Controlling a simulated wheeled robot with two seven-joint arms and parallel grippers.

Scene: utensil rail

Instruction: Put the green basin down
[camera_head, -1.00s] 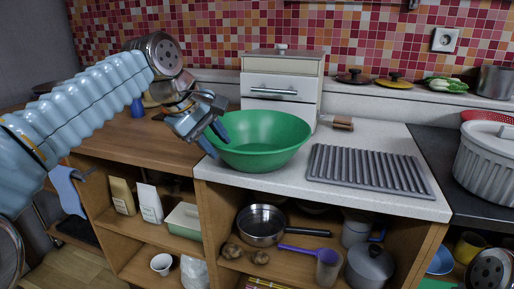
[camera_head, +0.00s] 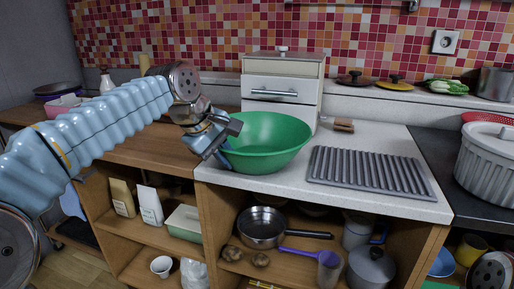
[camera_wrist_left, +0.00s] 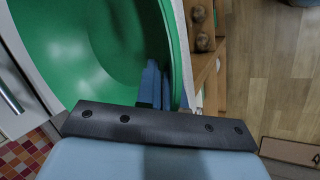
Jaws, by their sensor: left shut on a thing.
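The green basin (camera_head: 268,145) is at the left end of the pale countertop (camera_head: 383,209), upright, in front of the white drawer cabinet. Whether its base touches the counter I cannot tell for sure. My left gripper (camera_head: 222,141) is shut on the basin's left rim. In the left wrist view the basin (camera_wrist_left: 85,45) fills the upper left, and blue fingers (camera_wrist_left: 156,85) of the left gripper sit at its rim. The gripper hides part of that rim.
A ribbed grey drainer mat (camera_head: 368,172) lies right of the basin. A small brown wooden item (camera_head: 344,125) lies behind it. The white drawer cabinet (camera_head: 283,85) stands at the back. A large pale pot (camera_head: 487,160) is at the far right. Open shelves below hold a pan (camera_head: 262,227).

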